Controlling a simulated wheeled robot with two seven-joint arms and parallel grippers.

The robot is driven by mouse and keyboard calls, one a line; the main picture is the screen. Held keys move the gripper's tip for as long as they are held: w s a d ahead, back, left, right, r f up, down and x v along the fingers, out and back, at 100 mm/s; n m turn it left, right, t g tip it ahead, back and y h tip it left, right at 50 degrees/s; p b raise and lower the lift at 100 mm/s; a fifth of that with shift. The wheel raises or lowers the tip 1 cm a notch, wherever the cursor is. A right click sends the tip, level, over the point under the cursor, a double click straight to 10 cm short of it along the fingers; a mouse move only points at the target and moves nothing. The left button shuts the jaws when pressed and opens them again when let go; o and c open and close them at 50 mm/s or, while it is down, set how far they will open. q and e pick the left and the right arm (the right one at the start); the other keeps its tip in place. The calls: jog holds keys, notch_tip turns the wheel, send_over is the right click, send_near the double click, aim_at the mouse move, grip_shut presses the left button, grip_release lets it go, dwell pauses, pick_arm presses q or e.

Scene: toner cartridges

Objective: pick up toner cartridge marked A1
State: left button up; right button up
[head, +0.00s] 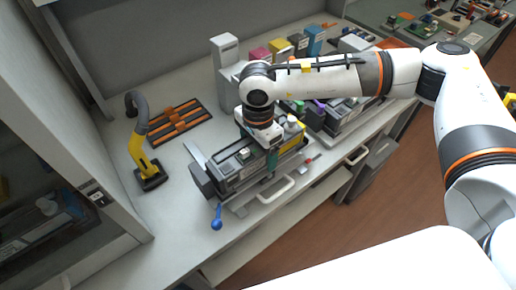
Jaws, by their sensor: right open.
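A dark grey toner unit (228,176) lies on the bench, its long side running from lower left to upper right. Any A1 mark is too small to read, so I cannot tell which part is the A1 cartridge. My right gripper (258,148) points down over the middle of this unit, with its teal fingers apart. The gripper and wrist hide part of the unit's top. I cannot tell whether the fingers touch anything. My left gripper is not in view.
A blue-knobbed lever (216,224) and a pale handle (276,190) stick out at the unit's front. A yellow hose tool (139,155) and an orange-and-black rack (178,122) are left. Coloured boxes (280,48) stand behind. A second unit (342,118) is right.

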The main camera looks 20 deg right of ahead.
jog(key=c, duration=1.3)
jog(key=shift+c, duration=1.1)
jog(key=shift+r, duration=0.1)
